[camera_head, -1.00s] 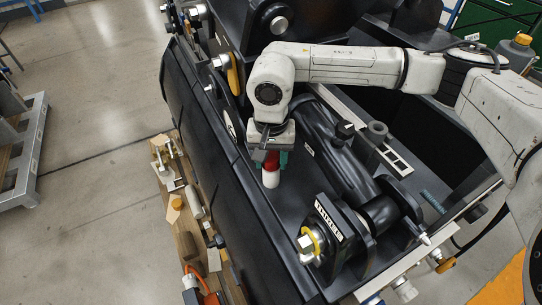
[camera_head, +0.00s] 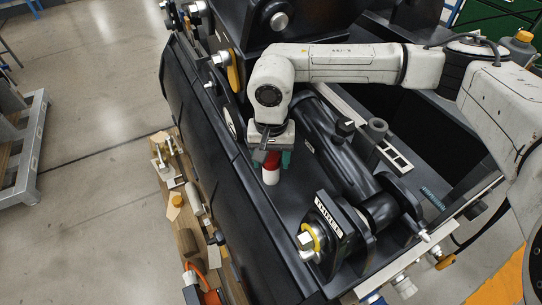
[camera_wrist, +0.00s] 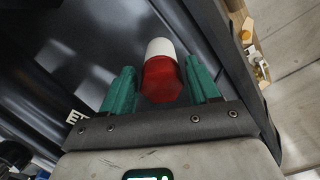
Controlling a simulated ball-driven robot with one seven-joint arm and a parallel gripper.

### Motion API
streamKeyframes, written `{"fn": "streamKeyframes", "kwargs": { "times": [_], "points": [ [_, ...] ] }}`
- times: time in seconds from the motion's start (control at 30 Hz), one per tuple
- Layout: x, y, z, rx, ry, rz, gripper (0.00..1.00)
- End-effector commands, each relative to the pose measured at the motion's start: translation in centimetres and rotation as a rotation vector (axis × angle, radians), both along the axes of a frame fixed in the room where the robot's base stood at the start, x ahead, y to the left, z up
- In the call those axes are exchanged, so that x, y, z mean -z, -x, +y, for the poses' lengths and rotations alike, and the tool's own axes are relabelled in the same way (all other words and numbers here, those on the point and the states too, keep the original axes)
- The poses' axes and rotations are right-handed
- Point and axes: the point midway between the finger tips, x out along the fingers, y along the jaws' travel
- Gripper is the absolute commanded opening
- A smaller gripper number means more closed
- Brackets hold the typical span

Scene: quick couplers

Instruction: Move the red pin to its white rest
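The red pin (camera_head: 271,161) is upright between the fingers of my gripper (camera_head: 271,160), with a white cylindrical part (camera_head: 271,177) directly below it. In the wrist view, the red pin (camera_wrist: 162,80) has a faceted end towards me, and the white part (camera_wrist: 160,47) lies beyond it, in line. I cannot tell whether the white part is a rest or the pin's own end. The green fingers of my gripper (camera_wrist: 160,85) stand on either side of the pin. A gap shows on the left and a very small one on the right, so the gripper looks open around it.
A black cylinder (camera_head: 335,150) and a bracket with a yellow-ringed bolt (camera_head: 307,240) stand close on the right. A pale slotted plate (camera_head: 395,156) lies farther right. A wooden pallet with loose parts (camera_head: 186,215) is beyond the black housing's left edge.

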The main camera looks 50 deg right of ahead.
Motion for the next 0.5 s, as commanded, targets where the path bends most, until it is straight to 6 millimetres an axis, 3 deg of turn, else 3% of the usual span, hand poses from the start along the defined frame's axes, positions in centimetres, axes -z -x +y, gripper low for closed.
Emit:
{"fn": "streamKeyframes", "kwargs": {
  "times": [0.17,0.5],
  "points": [
    [0.0,0.01,0.01,0.0,0.0,0.0,0.77],
    [-0.63,-0.04,-0.07,0.0,0.002,-0.002,0.77]
  ]
}}
